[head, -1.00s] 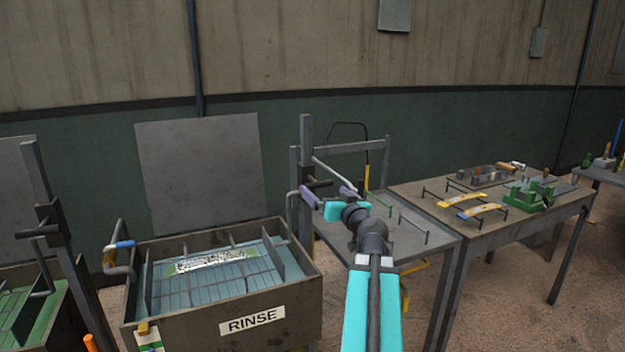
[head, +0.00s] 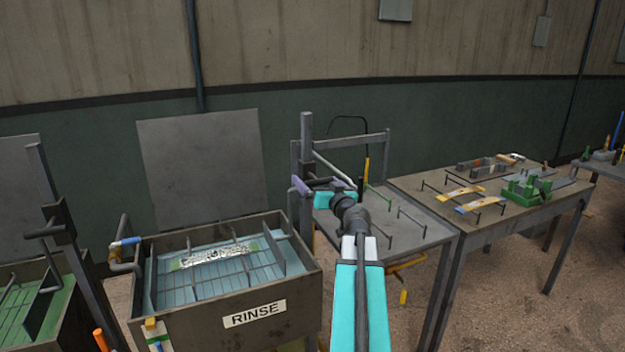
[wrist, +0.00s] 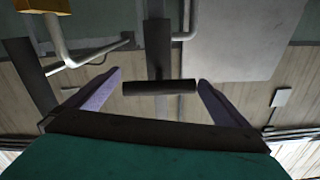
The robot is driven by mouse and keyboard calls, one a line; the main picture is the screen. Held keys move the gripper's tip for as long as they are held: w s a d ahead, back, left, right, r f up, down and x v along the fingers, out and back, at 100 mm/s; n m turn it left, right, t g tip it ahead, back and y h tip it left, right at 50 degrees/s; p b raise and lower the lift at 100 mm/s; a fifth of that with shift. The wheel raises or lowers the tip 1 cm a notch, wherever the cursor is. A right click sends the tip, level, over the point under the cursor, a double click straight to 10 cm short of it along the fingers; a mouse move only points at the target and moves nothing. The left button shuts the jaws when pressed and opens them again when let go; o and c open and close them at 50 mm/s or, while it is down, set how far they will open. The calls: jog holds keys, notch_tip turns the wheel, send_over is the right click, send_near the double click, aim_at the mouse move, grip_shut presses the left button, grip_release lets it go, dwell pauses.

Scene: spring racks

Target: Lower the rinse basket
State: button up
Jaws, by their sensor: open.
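The rinse basket, a wire grid (head: 245,280) with upright dividers, sits inside the tank marked RINSE (head: 285,325), among bluish liquid. A dark post (head: 306,135) stands at the tank's back right corner and carries a short dark handle (head: 322,183). My gripper (head: 322,186) is at this handle, with purple fingers spread. In the wrist view, the handle bar (wrist: 160,87) lies crosswise between the two open fingers (wrist: 160,95), with a gap at each end. Whether a finger touches it cannot be told. The basket's link to the post is partly hidden.
A tank with green contents (head: 50,310) and its own post (head: 62,230) stand at left. A grey lid panel (head: 200,170) rises behind the rinse tank. A rack table (head: 410,235) is right of my arm; a workbench (head: 530,215) with yellow and blue springs stands farther right.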

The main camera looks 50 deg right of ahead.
jog(key=shift+p+x, duration=0.3)
jog(key=shift+x, duration=0.8)
jog(key=c, duration=1.1)
jog(key=shift+a+f, duration=0.1)
jog(key=shift+a, duration=0.25)
jog(key=shift+c, duration=0.5)
jog(key=shift+d, duration=0.2)
jog(key=shift+f+b, duration=0.2)
jog(key=shift+b, duration=0.3)
notch_tip(320, 180, down, 16)
jog(key=b, duration=2.2)
